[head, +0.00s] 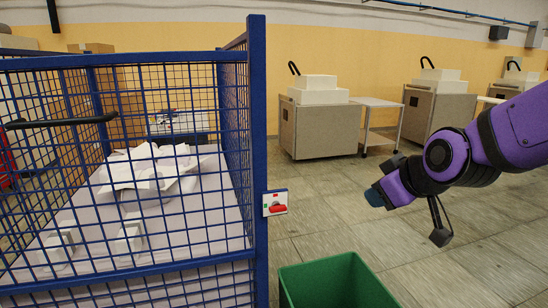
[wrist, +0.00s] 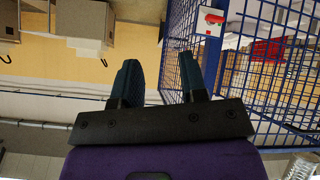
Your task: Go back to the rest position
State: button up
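My arm is purple and reaches in from the right of the head view. My gripper (head: 372,197) is at its left end, held in the air over the floor, right of the blue mesh cage and above and behind the green bin. In the wrist view my gripper (wrist: 160,80) shows two dark teal fingers standing apart, with nothing between them. The wrist picture looks upside down. No object is held.
A blue mesh cage (head: 257,150) with white paper scraps (head: 150,172) inside fills the left. A green bin (head: 335,285) stands on the floor at the bottom. Grey cabinets (head: 320,130) and a small white table (head: 378,103) stand behind. Tiled floor is open between.

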jog(key=s+d+r+m+g+h, duration=0.1)
jog(key=s+d+r+m+g, duration=0.1)
jog(key=s, duration=0.7)
jog(key=s+d+r+m+g+h, duration=0.1)
jog(key=s+d+r+m+g, duration=0.1)
jog(key=s+d+m, duration=0.3)
jog(key=s+d+r, duration=0.1)
jog(key=s+d, duration=0.1)
jog(key=s, duration=0.2)
jog(key=shift+s+d+r+h, duration=0.15)
jog(key=shift+r+h, duration=0.05)
jog(key=shift+h, duration=0.2)
